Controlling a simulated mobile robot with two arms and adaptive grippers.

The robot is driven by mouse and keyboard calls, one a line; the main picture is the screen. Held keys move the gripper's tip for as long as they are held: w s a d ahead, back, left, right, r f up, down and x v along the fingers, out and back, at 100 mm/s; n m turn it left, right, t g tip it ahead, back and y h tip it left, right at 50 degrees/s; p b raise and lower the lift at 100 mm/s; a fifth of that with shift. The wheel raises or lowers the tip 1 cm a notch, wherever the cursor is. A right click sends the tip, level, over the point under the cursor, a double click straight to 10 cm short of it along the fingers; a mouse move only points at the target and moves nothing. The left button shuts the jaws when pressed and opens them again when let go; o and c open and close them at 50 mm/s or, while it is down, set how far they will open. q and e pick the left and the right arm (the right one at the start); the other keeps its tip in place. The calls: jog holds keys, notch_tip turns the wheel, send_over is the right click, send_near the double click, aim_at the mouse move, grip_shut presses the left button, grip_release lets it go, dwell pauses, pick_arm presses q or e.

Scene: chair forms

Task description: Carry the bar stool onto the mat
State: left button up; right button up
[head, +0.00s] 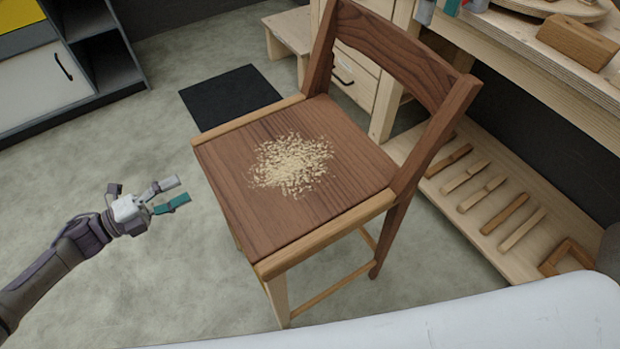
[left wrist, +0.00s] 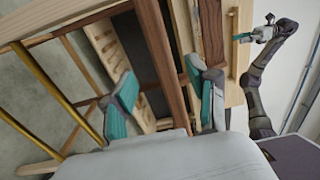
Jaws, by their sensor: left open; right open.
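A workbench (head: 535,75) runs along the right, with a low shelf (head: 480,230) holding several wooden pieces. A white-and-yellow cabinet (head: 40,80) stands at the left, and a wooden step (head: 290,30) at the back. The floor left of the stool is clear.

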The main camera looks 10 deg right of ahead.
aim_at(228, 160)
pick_arm(q)
jog(key=x, duration=1.3)
jog(key=shift+w+d, duration=0.1)
jog(key=shift+d, duration=0.05)
pick_arm(e)
notch_tip(228, 160, down, 13)
jog(key=shift+f, duration=0.2)
pick_arm(q)
grip_shut()
pick_arm(e)
grip_shut()
pick_arm(q)
jog(key=shift+w+r, duration=0.15)
jog(key=shift+r, duration=0.2)
pick_arm(e)
jog(key=shift+w+r, duration=0.2)
jog(key=shift+r, duration=0.15)
